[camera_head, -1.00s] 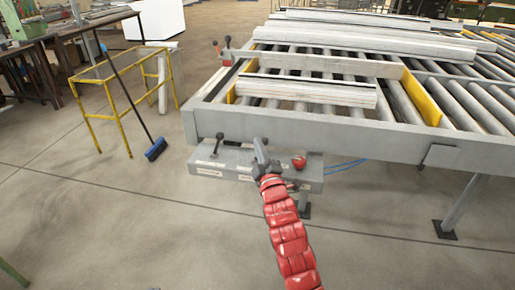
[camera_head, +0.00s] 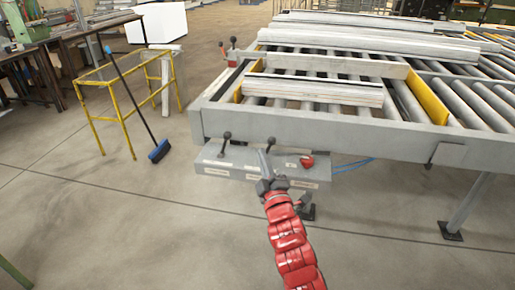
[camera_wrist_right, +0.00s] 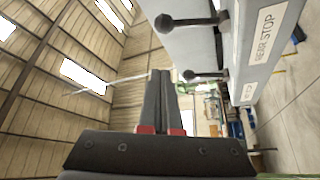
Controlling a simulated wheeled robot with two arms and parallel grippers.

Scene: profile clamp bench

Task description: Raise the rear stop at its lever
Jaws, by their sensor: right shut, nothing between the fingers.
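The grey control box (camera_head: 206,156) hangs at the front of the roller bench. A black-ball lever (camera_head: 226,137) stands at its left, and a second black-ball lever (camera_head: 271,142) stands just beside my right fingertips. My right gripper (camera_head: 264,160) is shut and empty in front of the box. The right wrist view shows a near lever (camera_wrist_right: 190,21) next to a label reading REAR STOP (camera_wrist_right: 272,38), and a farther lever (camera_wrist_right: 205,75) next to a smaller, less clear label (camera_wrist_right: 243,92). The shut fingers (camera_wrist_right: 160,85) point up to the left of both, with no visible contact. My left gripper is out of view.
A red knob (camera_head: 307,161) is on the box, right of my gripper. The bench's front beam (camera_head: 330,130) runs above the box. Profiles (camera_head: 315,92) lie on the rollers.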

